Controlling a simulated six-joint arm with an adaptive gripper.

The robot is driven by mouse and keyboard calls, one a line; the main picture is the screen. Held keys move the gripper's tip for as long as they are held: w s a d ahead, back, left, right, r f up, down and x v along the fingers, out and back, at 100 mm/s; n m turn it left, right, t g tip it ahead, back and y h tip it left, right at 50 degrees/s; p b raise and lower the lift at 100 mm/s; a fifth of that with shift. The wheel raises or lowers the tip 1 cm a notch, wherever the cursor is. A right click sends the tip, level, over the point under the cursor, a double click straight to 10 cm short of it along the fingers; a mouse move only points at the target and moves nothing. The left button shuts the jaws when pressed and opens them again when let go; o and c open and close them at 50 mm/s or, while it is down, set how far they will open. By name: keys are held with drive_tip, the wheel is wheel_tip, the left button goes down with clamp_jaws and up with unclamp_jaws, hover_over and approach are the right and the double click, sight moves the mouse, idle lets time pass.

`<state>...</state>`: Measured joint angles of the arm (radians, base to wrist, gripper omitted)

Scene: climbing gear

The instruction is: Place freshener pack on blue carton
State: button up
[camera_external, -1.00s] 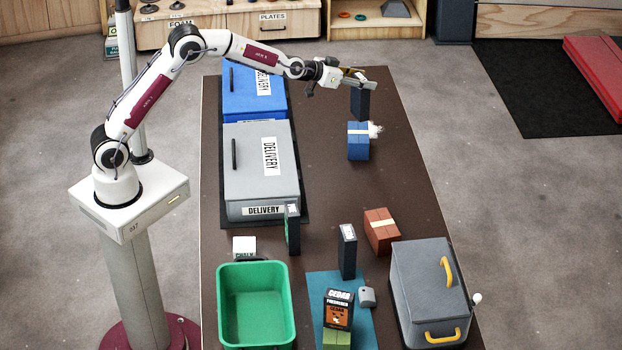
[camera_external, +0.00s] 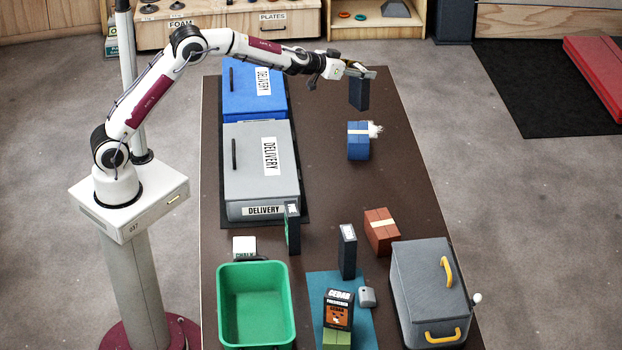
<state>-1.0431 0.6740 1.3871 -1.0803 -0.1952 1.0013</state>
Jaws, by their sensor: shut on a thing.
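My gripper (camera_external: 357,73) is shut on the top of a dark, upright pack, the freshener pack (camera_external: 359,95), at the far right of the table. No label shows on the face turned to the camera. The pack hangs above and behind the blue carton (camera_external: 357,147) in the picture, with a gap between them. The blue carton has a pale band and a white tuft at its right top edge, and it sits on the brown table.
A brown carton (camera_external: 381,236), dark upright box (camera_external: 347,256) and grey case (camera_external: 425,290) stand nearer. Grey (camera_external: 250,190) and blue (camera_external: 240,100) delivery boxes line the left, a green bin (camera_external: 255,330) in front.

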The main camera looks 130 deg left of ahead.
sight(353, 98)
drive_tip(key=shift+s+a+r, duration=0.1)
drive_tip(key=shift+a+r, duration=0.1)
drive_tip(key=shift+a, duration=0.05)
drive_tip(key=shift+d+f+m+t, duration=0.2)
drive_tip(key=shift+m+t, duration=0.1)
drive_tip(key=shift+t, duration=0.1)
idle(0.8)
drive_tip(key=shift+f, duration=0.15)
drive_tip(key=shift+f, duration=3)
drive_tip(key=shift+f, duration=2)
drive_tip(key=o, duration=1.5)
drive_tip(key=shift+c, duration=0.2)
